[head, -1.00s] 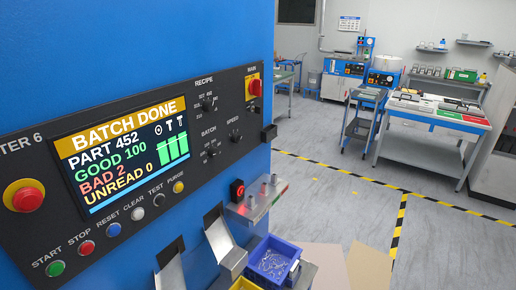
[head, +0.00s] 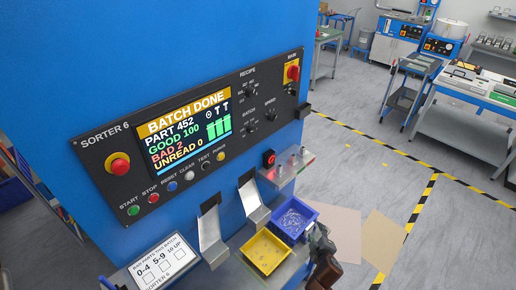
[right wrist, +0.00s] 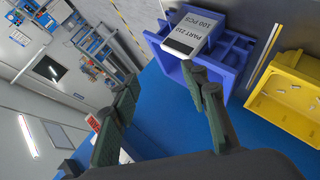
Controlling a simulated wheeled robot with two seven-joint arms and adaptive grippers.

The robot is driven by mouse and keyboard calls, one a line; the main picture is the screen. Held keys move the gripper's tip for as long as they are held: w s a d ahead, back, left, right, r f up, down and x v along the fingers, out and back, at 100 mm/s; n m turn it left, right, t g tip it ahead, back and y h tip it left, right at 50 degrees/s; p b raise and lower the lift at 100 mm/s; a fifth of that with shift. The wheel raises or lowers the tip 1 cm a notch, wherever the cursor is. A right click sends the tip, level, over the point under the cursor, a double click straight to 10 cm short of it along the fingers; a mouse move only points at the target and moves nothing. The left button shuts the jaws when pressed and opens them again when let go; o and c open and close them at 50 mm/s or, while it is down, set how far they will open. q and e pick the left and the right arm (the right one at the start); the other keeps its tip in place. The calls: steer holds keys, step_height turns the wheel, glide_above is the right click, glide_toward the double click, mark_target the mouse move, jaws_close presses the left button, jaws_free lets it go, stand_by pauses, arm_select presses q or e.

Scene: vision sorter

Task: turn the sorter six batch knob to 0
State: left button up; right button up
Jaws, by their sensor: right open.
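The batch knob (head: 251,127) is a small dark knob on the black panel (head: 110,150) marked SORTER 6, under the word BATCH. Its pointer and scale are too small to read. The recipe knob (head: 250,92) is above it and the speed knob (head: 271,115) is to its right. My right gripper (head: 322,264) is low in the head view, right of the bins, well below and apart from the knob. In the right wrist view its two fingers (right wrist: 160,78) are spread, with nothing held between them. The knob does not show there. My left gripper is not in view.
A blue bin (head: 275,222) and a yellow bin (head: 247,262) stand below the panel by two metal chutes. A small shelf (head: 287,168) with a red-buttoned box juts out under the panel's right end.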

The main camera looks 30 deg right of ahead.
steer(key=w+a+r+n+t+y+p, duration=0.1)
steer(key=w+r+n+t, duration=0.4)
steer(key=r, duration=0.9)
steer(key=w+a+r+n+t+y+p, duration=0.1)
steer(key=w+r+n+t, duration=0.35)
steer(key=r, duration=0.85)
steer(key=n+g+y+p, duration=0.2)
steer(key=n+y, duration=0.8)
steer(key=n, duration=1.1)
glide_toward(254, 131)
steer(key=w+a+n, duration=0.1)
steer(key=w, duration=0.1)
steer(key=w+a+n+p, duration=0.1)
steer(key=w, duration=0.2)
steer(key=w+a+n+g+p, duration=0.1)
steer(key=w, duration=0.2)
steer(key=shift+r, duration=0.4)
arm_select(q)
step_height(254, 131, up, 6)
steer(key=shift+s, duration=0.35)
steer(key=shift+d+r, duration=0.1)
arm_select(e)
steer(key=shift+c, duration=0.2)
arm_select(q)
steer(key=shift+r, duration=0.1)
arm_select(e)
jaws_close()
